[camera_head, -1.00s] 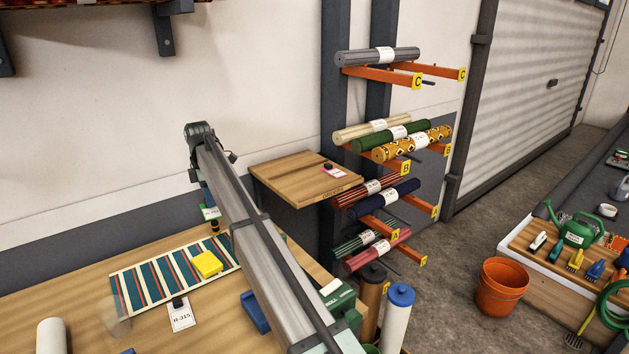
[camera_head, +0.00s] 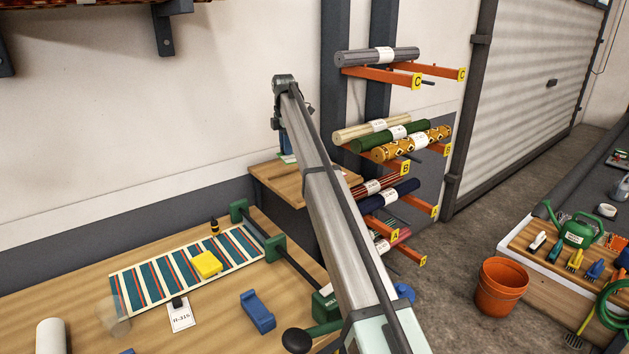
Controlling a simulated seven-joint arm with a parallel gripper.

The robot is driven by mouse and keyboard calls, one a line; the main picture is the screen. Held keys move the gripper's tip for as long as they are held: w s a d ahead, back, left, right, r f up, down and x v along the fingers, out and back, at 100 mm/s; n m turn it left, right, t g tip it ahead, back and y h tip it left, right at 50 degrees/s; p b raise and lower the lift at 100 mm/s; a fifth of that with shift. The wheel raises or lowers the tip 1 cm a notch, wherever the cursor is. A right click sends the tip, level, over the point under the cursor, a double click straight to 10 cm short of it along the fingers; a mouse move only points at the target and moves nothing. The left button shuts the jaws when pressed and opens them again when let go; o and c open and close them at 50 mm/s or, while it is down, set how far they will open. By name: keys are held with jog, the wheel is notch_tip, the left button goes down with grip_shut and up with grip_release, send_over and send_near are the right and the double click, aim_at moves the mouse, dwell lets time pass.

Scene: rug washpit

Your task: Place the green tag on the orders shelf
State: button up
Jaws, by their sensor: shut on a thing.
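The orders shelf (camera_head: 268,173) is a wooden board on the back wall, left of the roll rack. My arm crosses in front of it and hides its middle and front. My gripper (camera_head: 287,152) points down over the shelf's back left part. It is shut on the green tag (camera_head: 286,158), of which only a small green and white edge shows below the fingers. I cannot tell whether the tag touches the board or is just above it.
The roll rack (camera_head: 391,155) stands close right of the shelf. On the table below lie a striped rug (camera_head: 160,282) with a yellow block (camera_head: 206,264), a white tag (camera_head: 181,316) and a blue holder (camera_head: 258,311). An orange bucket (camera_head: 501,287) stands at right.

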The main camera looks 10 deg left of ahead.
aim_at(288, 181)
jog(key=shift+s+d+n, duration=0.15)
jog(key=shift+s+n, duration=0.1)
jog(key=shift+n, duration=0.75)
jog(key=shift+f, duration=5)
jog(key=shift+f, duration=0.15)
jog(key=o, duration=1)
notch_tip(288, 181, up, 12)
jog(key=shift+r, duration=0.2)
